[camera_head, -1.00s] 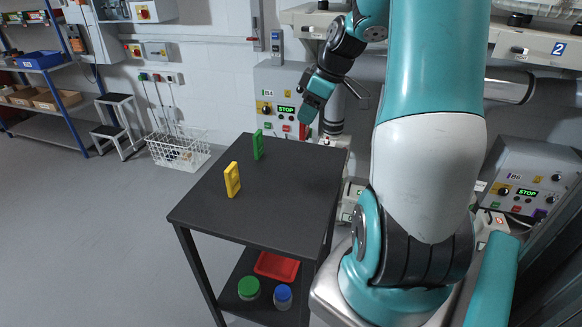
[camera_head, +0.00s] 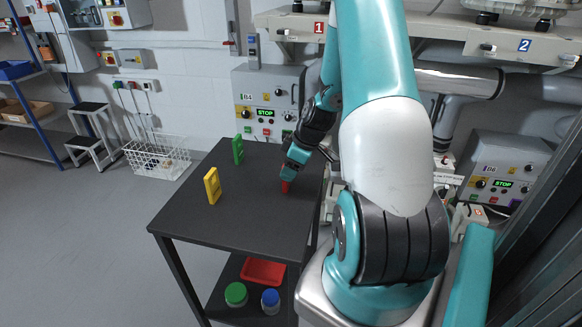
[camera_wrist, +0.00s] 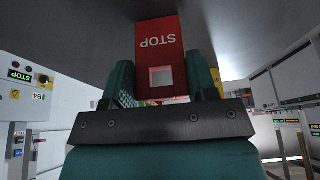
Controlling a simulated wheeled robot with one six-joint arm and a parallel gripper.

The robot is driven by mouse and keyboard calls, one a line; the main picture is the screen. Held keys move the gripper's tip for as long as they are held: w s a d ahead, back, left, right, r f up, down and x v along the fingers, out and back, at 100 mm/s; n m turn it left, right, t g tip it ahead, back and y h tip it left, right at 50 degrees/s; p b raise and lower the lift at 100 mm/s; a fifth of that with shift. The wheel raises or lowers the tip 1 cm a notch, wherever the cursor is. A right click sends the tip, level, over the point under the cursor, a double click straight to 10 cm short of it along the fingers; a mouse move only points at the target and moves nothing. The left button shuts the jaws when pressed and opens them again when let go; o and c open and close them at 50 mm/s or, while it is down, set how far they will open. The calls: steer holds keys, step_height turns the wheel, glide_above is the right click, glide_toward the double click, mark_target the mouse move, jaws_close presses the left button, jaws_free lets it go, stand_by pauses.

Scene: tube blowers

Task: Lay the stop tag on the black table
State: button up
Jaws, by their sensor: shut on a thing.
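The red stop tag (camera_wrist: 160,45) is between the two fingers of my gripper (camera_wrist: 161,85) in the wrist view, with its word STOP upside down there. In the head view my gripper (camera_head: 287,180) is low over the right part of the black table (camera_head: 240,220), shut on the stop tag (camera_head: 285,187). The tag hangs below the fingers, and its lower end is at or very near the table top. I cannot tell whether it touches.
A yellow tag (camera_head: 212,186) and a green tag (camera_head: 238,149) stand upright on the table, left of my gripper. A red tray (camera_head: 263,270) and two jars are on the lower shelf. The table's front middle is clear. Panel B4 (camera_head: 262,100) is behind.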

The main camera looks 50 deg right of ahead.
steer(key=shift+f, duration=0.2)
steer(key=o, duration=0.9)
steer(key=shift+r, duration=0.1)
steer(key=shift+r, duration=0.1)
